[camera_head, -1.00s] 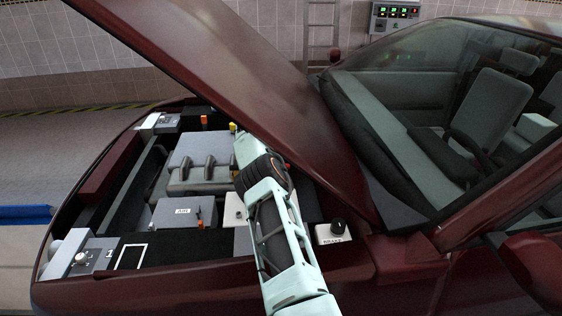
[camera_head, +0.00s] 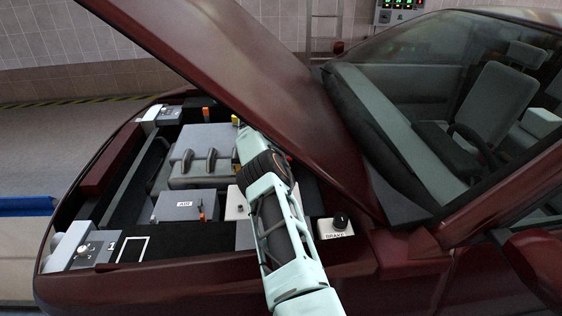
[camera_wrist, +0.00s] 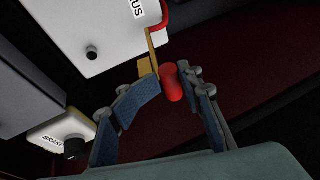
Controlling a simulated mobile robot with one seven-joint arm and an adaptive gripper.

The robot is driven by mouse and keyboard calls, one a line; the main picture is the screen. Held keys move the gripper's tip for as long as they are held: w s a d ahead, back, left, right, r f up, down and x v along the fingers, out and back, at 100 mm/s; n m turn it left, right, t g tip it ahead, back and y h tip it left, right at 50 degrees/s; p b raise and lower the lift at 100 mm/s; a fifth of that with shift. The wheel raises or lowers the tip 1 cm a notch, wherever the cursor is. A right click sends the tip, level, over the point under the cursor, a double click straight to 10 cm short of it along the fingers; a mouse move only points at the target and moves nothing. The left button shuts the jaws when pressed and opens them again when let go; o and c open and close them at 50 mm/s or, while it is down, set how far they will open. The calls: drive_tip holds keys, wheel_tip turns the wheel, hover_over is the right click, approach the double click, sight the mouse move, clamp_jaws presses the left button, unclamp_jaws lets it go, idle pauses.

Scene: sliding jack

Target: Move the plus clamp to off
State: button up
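The plus clamp shows in the wrist view as a brass-coloured bracket (camera_wrist: 150,56) with a red handle (camera_wrist: 172,82). It stands at the edge of a white box (camera_wrist: 95,32) whose label ends in "US". My gripper (camera_wrist: 170,80) has its blue-padded fingers curled in on both sides of the red handle, which sits between the tips; they appear closed on it. In the head view my arm reaches under the raised hood, and my gripper and the clamp are hidden. Part of a white box with a knob (camera_head: 232,203) shows left of my arm.
The raised hood (camera_head: 250,75) hangs close above my arm. The "BRAKE" box with a black knob (camera_head: 333,230) stands just right of my arm, and also shows in the wrist view (camera_wrist: 62,138). The "AIR" box (camera_head: 178,206) with an orange lever lies to the left.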

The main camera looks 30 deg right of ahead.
drive_tip(key=shift+r, duration=0.1)
drive_tip(key=s+a, duration=0.1)
drive_tip(key=a, duration=1.1)
drive_tip(key=shift+s+a+r, duration=0.2)
drive_tip(key=shift+a+r, duration=0.05)
drive_tip(key=shift+r, duration=0.2)
drive_tip(key=shift+c, duration=0.5)
